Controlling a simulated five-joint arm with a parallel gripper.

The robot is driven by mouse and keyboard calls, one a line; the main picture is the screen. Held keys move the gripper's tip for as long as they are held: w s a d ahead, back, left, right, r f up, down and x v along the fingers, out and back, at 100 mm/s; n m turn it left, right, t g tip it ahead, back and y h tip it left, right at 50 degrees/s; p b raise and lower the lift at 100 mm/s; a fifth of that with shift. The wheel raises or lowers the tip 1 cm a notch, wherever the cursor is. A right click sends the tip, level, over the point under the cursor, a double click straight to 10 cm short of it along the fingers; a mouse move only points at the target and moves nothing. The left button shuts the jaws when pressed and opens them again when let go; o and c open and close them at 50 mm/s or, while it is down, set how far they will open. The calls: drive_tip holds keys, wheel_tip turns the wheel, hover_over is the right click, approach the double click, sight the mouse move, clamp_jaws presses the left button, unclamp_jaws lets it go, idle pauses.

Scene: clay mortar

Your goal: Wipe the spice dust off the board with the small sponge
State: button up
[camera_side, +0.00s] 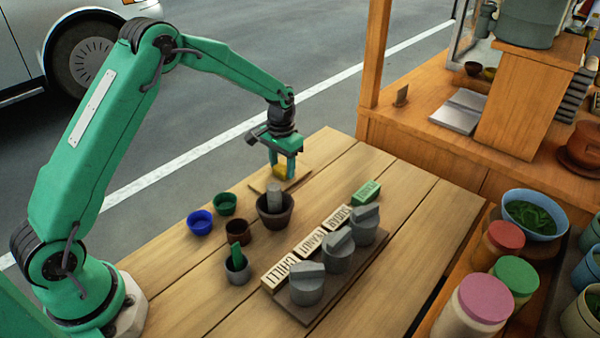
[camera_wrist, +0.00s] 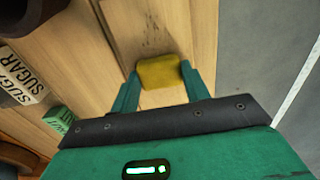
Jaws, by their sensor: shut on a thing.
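My gripper (camera_side: 284,168) is shut on the small yellow sponge (camera_side: 282,173), over the small wooden board (camera_side: 262,185) at the far end of the table. In the wrist view the sponge (camera_wrist: 160,72) sits between the two green fingers of my gripper (camera_wrist: 160,78). The board (camera_wrist: 192,30) lies beneath and beyond it. Dark specks and smears of dust (camera_wrist: 150,40) show on the board just beyond the sponge. I cannot tell whether the sponge touches the board. The board's surface under the sponge is hidden.
A brown mortar with a grey pestle (camera_side: 275,208) stands close in front of the board. Small blue (camera_side: 200,222), green (camera_side: 225,204) and brown (camera_side: 238,232) bowls stand nearby. Labelled blocks (camera_side: 308,247) and grey lidded pieces (camera_side: 338,250) line the right. The table edge is just behind the board.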

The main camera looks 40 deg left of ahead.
sight(265, 187)
drive_tip(key=shift+w, duration=0.5)
drive_tip(key=shift+w+r, duration=0.1)
drive_tip(key=shift+w, duration=0.25)
drive_tip(key=shift+w+f, duration=0.2)
drive_tip(key=shift+w, duration=0.1)
drive_tip(key=shift+w+r, duration=0.15)
drive_tip(key=shift+w, duration=1.15)
drive_tip(key=shift+s, duration=5.7)
wheel_tip(265, 187, up, 8)
